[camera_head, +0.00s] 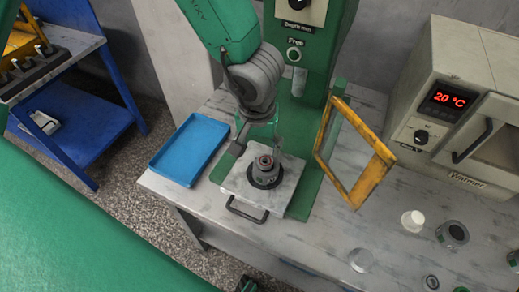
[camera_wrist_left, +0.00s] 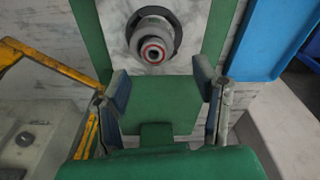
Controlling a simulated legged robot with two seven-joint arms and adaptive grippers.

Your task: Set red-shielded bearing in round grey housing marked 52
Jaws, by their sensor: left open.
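A part with a red ring (camera_wrist_left: 155,53), which looks like the red-shielded bearing, sits on a round grey piece inside a black ring, on the pale plate under the green press; it also shows in the head view (camera_head: 265,161). I cannot tell whether it is seated in that grey piece. My left gripper (camera_head: 257,148) is open and empty, its fingers over the plate near this part. In the left wrist view the gripper (camera_wrist_left: 165,90) has its fingers apart, the part beyond them. A round grey housing (camera_head: 453,234) stands at the right; no marking 52 is readable.
A yellow-framed guard (camera_head: 354,155) stands open right of the plate. A blue tray (camera_head: 188,150) lies at left. A heater (camera_head: 465,110) showing 20 °C is at right. A white cup (camera_head: 413,221) and a pale disc (camera_head: 361,260) stand on the bench.

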